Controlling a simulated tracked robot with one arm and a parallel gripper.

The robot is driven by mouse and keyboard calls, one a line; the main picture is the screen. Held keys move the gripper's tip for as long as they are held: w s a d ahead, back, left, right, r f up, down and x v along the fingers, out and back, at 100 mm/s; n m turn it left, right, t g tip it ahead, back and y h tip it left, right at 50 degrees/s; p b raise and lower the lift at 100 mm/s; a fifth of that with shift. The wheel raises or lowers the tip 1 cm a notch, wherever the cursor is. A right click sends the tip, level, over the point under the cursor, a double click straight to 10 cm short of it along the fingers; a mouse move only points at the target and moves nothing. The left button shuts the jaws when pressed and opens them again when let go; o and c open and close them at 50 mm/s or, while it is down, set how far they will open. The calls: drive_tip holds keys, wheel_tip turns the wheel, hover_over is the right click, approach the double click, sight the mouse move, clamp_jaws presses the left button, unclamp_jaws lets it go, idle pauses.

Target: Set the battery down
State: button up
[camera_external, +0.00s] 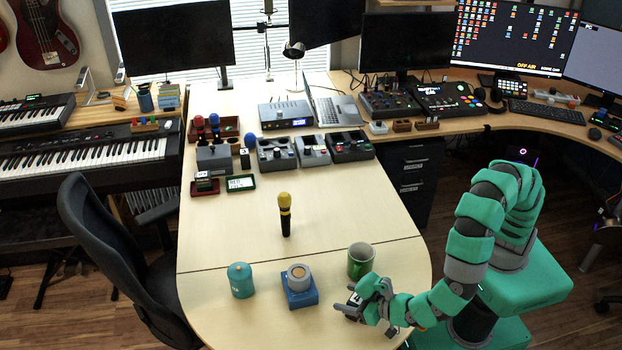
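My gripper (362,297) is low over the front right part of the table, just in front of the green mug. A small black and white block, which looks like the battery (353,301), is between its fingers. The fingers cover much of the block. I cannot tell whether its underside touches the tabletop.
The green mug (361,261) stands close behind my gripper. A blue block with a round top (299,287) and a teal canister (241,280) stand to the left. A yellow and black microphone (285,214) stands mid-table. A red tray (205,190) and a green-rimmed tray (240,184) lie farther back. Bare tabletop (340,200) lies right of the microphone.

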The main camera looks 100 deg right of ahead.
drive_tip(key=shift+o, duration=1.2)
drive_tip(key=shift+r, duration=0.15)
drive_tip(key=p+v, duration=0.3)
drive_tip(key=v, duration=0.9)
